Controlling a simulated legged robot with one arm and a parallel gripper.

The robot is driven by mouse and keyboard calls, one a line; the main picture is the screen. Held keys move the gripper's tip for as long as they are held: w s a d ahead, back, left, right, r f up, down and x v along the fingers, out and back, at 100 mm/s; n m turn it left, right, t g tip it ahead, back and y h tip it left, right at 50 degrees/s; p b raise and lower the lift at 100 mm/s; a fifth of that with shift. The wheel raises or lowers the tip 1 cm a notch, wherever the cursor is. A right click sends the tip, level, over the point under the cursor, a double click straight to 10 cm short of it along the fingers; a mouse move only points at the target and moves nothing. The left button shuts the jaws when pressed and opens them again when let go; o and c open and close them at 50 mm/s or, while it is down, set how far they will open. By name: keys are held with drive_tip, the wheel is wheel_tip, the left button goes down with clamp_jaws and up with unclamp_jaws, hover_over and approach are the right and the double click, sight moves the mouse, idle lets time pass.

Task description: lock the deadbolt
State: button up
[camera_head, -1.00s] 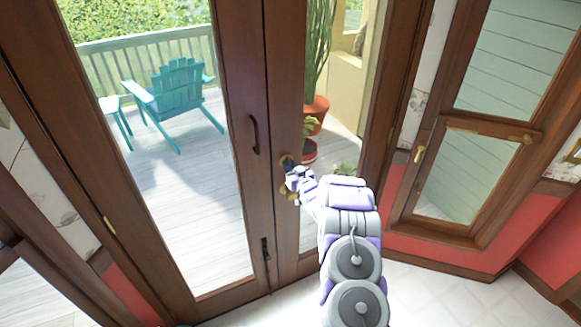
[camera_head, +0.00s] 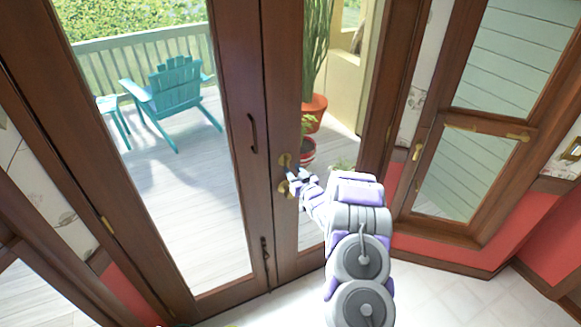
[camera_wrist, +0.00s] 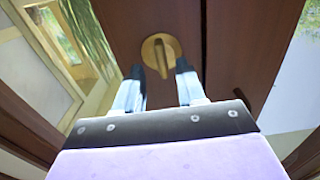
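The deadbolt's round brass plate (camera_wrist: 150,52) with its thumb-turn (camera_wrist: 161,58) is on the brown door frame in the wrist view. The thumb-turn points roughly up and down in that picture. My gripper (camera_wrist: 160,70) is open, with one fingertip on each side of the thumb-turn's lower end; I cannot tell whether they touch it. In the head view, two brass fittings sit one above the other on the door, an upper one (camera_head: 285,160) and a lower one (camera_head: 282,188). My gripper (camera_head: 294,179) is beside them and partly covers the lower one.
A dark pull handle (camera_head: 252,133) is on the door stile to the left. A floor bolt (camera_head: 265,250) is low on the door. A window with a brass latch (camera_head: 418,152) is at right. Beyond the glass are a teal chair (camera_head: 175,95) and potted plants.

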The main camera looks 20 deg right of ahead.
drive_tip(key=s, duration=1.3)
drive_tip(key=shift+d, duration=0.3)
drive_tip(key=s+a+r+g+h+b, duration=0.2)
drive_tip(key=s+a+r+g, duration=0.6)
drive_tip(key=g, duration=0.2)
drive_tip(key=s+a+r+g+b, duration=0.1)
drive_tip(key=s+a, duration=0.4)
drive_tip(key=s, duration=0.7)
drive_tip(key=s+a+r+g+y+b, duration=0.1)
drive_tip(key=s+a+r+g, duration=0.2)
drive_tip(key=s, duration=1)
drive_tip(key=s+a+r+g+b, duration=0.1)
drive_tip(key=s+a+r+g, duration=0.2)
drive_tip(key=s, duration=0.9)
drive_tip(key=a+g, duration=0.2)
drive_tip(key=a, duration=0.2)
drive_tip(key=shift+s+a+g, duration=0.35)
drive_tip(key=shift+a+g, duration=0.05)
